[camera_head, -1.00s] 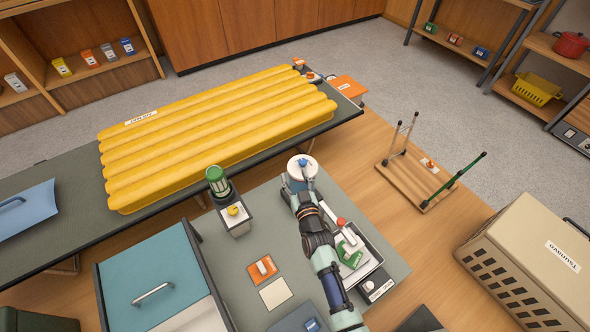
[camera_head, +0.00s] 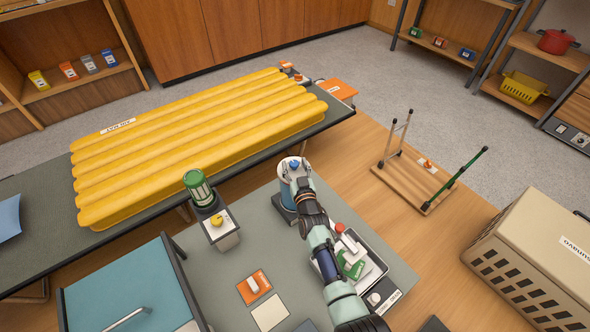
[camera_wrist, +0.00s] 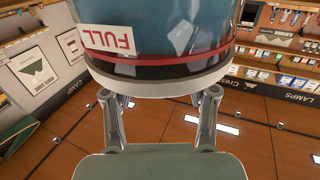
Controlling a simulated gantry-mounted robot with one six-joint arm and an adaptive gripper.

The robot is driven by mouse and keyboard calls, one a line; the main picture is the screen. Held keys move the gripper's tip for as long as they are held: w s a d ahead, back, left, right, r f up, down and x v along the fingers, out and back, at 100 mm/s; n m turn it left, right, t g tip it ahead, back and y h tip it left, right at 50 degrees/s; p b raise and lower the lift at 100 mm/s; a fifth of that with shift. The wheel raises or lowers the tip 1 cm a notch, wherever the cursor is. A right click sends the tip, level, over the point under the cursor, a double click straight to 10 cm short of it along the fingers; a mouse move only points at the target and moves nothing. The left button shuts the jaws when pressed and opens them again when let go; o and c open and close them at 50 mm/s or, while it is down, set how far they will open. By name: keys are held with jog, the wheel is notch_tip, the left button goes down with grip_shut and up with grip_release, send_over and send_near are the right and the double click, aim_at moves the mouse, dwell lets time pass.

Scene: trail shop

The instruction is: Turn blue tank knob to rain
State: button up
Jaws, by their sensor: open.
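The blue tank (camera_head: 284,197) stands upright on the grey bench, with a pale round top (camera_head: 285,171) and a small blue knob (camera_head: 294,163) on it. My gripper (camera_head: 299,180) is at the tank, close to its top, and partly covers it. In the wrist view the tank (camera_wrist: 165,30) fills the upper middle, with a red band and a white FULL label that appears upside down. My two fingers (camera_wrist: 160,106) are spread apart, with nothing seen between them. The knob and any rain mark do not show in the wrist view.
A green-capped canister (camera_head: 198,187) and a box with a yellow knob (camera_head: 217,220) stand left of the tank. An orange switch plate (camera_head: 254,286) lies in front. A tray (camera_head: 377,268) with green and white items sits beside my arm. A yellow mat (camera_head: 200,140) lies behind.

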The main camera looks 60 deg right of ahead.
jog(key=shift+c, duration=0.2)
grip_shut()
jog(key=shift+r, duration=0.1)
jog(key=shift+w+a+r+p, duration=0.1)
jog(key=shift+w+p, duration=0.05)
jog(key=shift+p, duration=0.5)
jog(key=shift+m+g+h+p, duration=0.4)
jog(key=shift+m+g+p, duration=0.1)
jog(key=shift+p, duration=0.85)
jog(key=shift+w+m+g+h+p, duration=0.1)
jog(key=shift+m+g+h+p, duration=0.3)
jog(key=shift+g+p, duration=0.3)
jog(key=shift+w+f+m+g+h+b, duration=0.1)
jog(key=shift+f+m+g+h+b, duration=0.1)
jog(key=shift+m+g+h+b, duration=1.2)
jog(key=shift+m+g, duration=0.4)
jog(key=shift+g, duration=0.8)
jog(key=shift+r+m+g+b, duration=0.2)
jog(key=shift+m+g+b, duration=0.15)
jog(key=shift+b, duration=0.25)
